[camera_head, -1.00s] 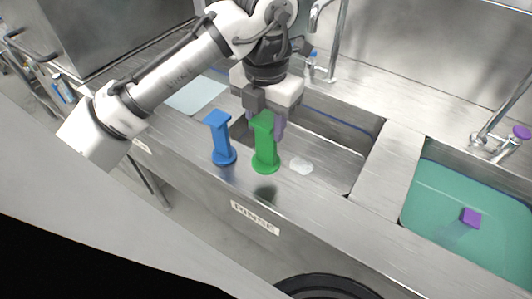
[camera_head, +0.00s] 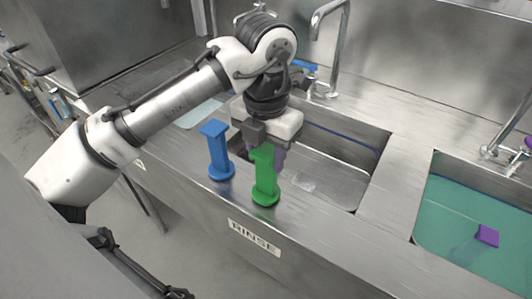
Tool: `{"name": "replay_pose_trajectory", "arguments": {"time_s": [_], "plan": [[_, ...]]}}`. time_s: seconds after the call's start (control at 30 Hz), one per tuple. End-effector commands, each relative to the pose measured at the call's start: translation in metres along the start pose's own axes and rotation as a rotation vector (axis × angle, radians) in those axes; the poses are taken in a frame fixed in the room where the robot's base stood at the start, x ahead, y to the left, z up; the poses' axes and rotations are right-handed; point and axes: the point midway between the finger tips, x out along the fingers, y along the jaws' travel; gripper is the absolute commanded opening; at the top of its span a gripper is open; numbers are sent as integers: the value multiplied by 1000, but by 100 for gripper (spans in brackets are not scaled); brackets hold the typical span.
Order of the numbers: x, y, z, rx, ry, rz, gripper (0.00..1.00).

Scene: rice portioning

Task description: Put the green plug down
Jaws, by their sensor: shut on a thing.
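The green plug (camera_head: 265,180) is upright, with a round base and a flat top. My gripper (camera_head: 266,147) is above and behind it, shut on its upper part. The plug's base is at the front ledge of the rinse sink and looks to be touching the metal, though contact is hard to confirm. The gripper's far finger is partly hidden by the plug.
A blue plug (camera_head: 219,153) of the same shape stands upright on the ledge just left. The rinse basin (camera_head: 335,185) lies behind, with a pale lump in it. A basin of green water (camera_head: 450,220) with a purple block (camera_head: 487,236) is at right. The ledge right of the green plug is clear.

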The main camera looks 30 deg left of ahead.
Motion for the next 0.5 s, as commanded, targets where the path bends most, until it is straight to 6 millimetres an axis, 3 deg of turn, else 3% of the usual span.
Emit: {"name": "replay_pose_trajectory", "arguments": {"time_s": [0.07,0.1,0.2,0.27,0.5], "plan": [[3,0,0,2,-1,-2,0],[3,0,0,1,-1,-2,43],[3,0,0,1,0,-1,56],[3,0,0,1,0,-1,62],[2,0,0,0,0,-1,62]]}}
